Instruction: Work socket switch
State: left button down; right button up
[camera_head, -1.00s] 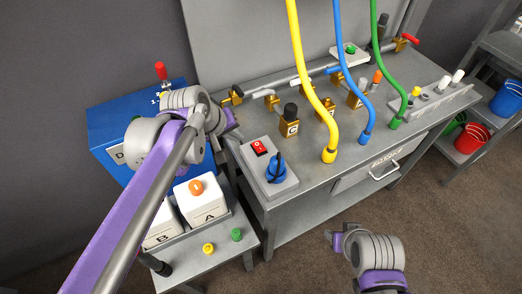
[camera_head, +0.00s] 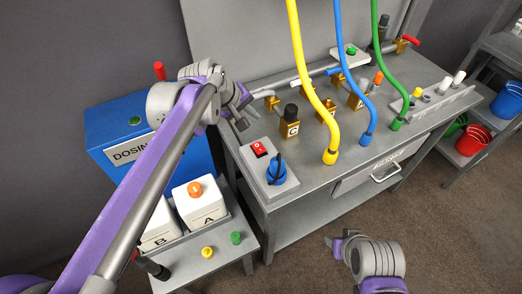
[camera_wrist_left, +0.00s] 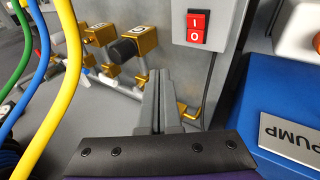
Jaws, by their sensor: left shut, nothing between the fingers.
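The socket switch (camera_head: 259,148) is a red rocker on a grey box (camera_head: 290,183) at the bench's left front corner. A blue round plug or knob (camera_head: 276,170) sits on the same box. In the left wrist view the red switch (camera_wrist_left: 197,28) shows its I and O marks at the top right. My left gripper (camera_head: 242,119) is just behind the switch box, over the bench edge, apart from the switch. In the wrist view its fingers (camera_wrist_left: 163,98) are together and empty. My right gripper (camera_head: 336,246) is low in front of the bench; its jaws are unclear.
A yellow hose (camera_head: 308,80) hangs to the bench right of the switch. A brass valve with black knob (camera_head: 291,121) stands behind it. The blue dosing box (camera_head: 117,135) and white canisters A (camera_head: 200,207) and B (camera_head: 158,228) are to the left.

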pick_arm(q)
jog(key=b, duration=0.5)
send_over(259, 151)
jog(key=f, duration=0.4)
jog(key=w+f, duration=0.1)
jog(key=f, duration=0.1)
jog(key=shift+a+f, duration=0.25)
jog(key=shift+a, duration=0.1)
jog(key=shift+s+d+f, duration=0.15)
jog(key=shift+s+f, duration=0.1)
jog(key=shift+f, duration=0.2)
jog(key=shift+f, duration=0.15)
dwell(0.5)
jog(key=shift+s+d+f, duration=0.1)
jog(key=shift+f, duration=0.15)
jog(key=shift+s+f+b, duration=0.15)
jog(key=shift+f+b, duration=0.15)
jog(key=shift+f, duration=0.05)
dwell(0.6)
jog(key=shift+r, duration=0.1)
jog(key=shift+w+r+p, duration=0.3)
jog(key=shift+r+p, duration=0.35)
jog(key=shift+p, duration=0.05)
